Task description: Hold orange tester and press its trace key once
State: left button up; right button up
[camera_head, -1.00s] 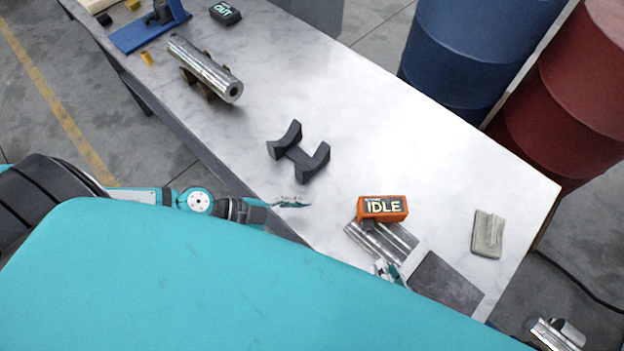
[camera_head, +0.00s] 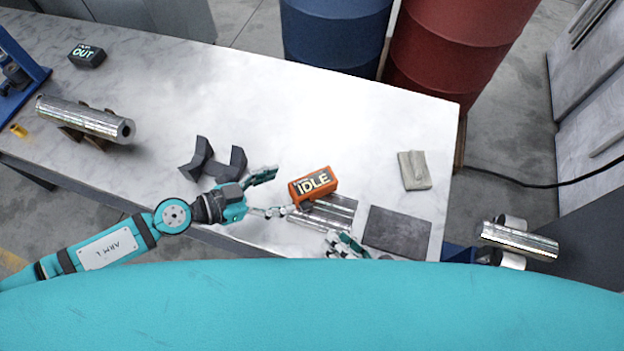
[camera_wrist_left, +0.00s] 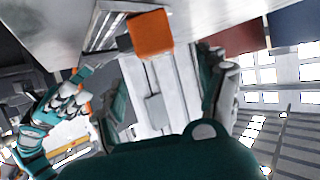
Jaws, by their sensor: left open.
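The orange tester (camera_head: 313,186) has a display reading IDLE and lies at the edge of a silver ribbed block (camera_head: 332,210) on the table. A small dark part shows at its lower edge; I cannot tell whether it is the trace key. My left gripper (camera_head: 282,191) is open just left of the tester, fingers pointing towards it. In the left wrist view the tester (camera_wrist_left: 151,33) shows as a plain orange face beyond the open fingers (camera_wrist_left: 166,82). My right gripper (camera_head: 346,243) is low beside the silver block, partly hidden by my body; its opening is unclear.
A dark grey plate (camera_head: 397,232) and a pale grey block (camera_head: 413,170) lie to the right. A dark cradle (camera_head: 212,160) stands left of my left gripper. A metal tube (camera_head: 85,118) lies farther left. Blue (camera_head: 335,32) and red (camera_head: 452,45) barrels stand behind the table.

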aim_at(310, 183)
pick_arm(q)
jog(key=x, duration=0.9)
jog(key=shift+w+d, duration=0.2)
jog(key=shift+d, duration=0.1)
jog(key=c, duration=1.5)
jog(key=o, duration=0.7)
jog(key=c, duration=0.6)
jog(key=shift+c, duration=0.2)
pick_arm(e)
jog(key=shift+c, duration=0.2)
grip_shut()
